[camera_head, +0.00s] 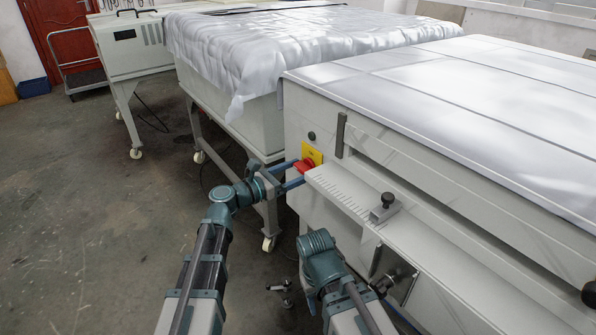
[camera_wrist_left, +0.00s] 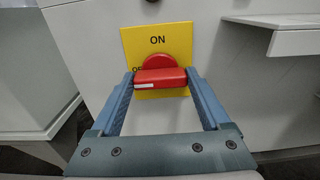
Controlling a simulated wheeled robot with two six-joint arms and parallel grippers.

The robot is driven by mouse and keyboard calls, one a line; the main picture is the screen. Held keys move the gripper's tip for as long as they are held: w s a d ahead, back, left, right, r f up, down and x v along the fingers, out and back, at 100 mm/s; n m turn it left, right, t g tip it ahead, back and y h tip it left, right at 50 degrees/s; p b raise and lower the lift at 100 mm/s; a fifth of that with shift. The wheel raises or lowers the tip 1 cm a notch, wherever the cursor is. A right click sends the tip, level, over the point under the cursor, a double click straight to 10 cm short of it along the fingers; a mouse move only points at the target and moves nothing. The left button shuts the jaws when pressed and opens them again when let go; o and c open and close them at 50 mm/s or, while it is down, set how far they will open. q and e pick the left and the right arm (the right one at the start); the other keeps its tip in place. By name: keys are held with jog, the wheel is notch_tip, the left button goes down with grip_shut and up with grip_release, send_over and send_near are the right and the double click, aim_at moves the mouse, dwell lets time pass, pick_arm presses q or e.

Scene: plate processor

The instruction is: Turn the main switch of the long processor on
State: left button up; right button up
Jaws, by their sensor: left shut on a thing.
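The main switch is a red knob (camera_head: 307,163) on a yellow plate (camera_head: 314,152) at the near left end of the long processor (camera_head: 350,195). In the left wrist view the red knob (camera_wrist_left: 160,78) has its grip bar lying level, with a white mark at its left end. The yellow plate (camera_wrist_left: 178,38) reads ON above the knob; lettering at the left is partly hidden by it. My left gripper (camera_head: 298,172) is shut on the knob, with one blue finger at each end of the bar in the left wrist view (camera_wrist_left: 159,84).
A ribbed ledge (camera_head: 340,195) with a black-knobbed clamp (camera_head: 384,207) juts out right of the switch. A sheet-covered unit (camera_head: 240,100) on wheeled legs stands behind to the left. The floor (camera_head: 80,210) at the left is clear.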

pick_arm(q)
jog(key=shift+m, duration=0.3)
jog(key=shift+c, duration=0.3)
jog(key=m, duration=0.3)
jog(key=shift+m, duration=0.4)
jog(key=m, duration=0.9)
jog(key=shift+s+f+m, duration=0.1)
jog(key=shift+m, duration=2.1)
jog(key=o, duration=1.2)
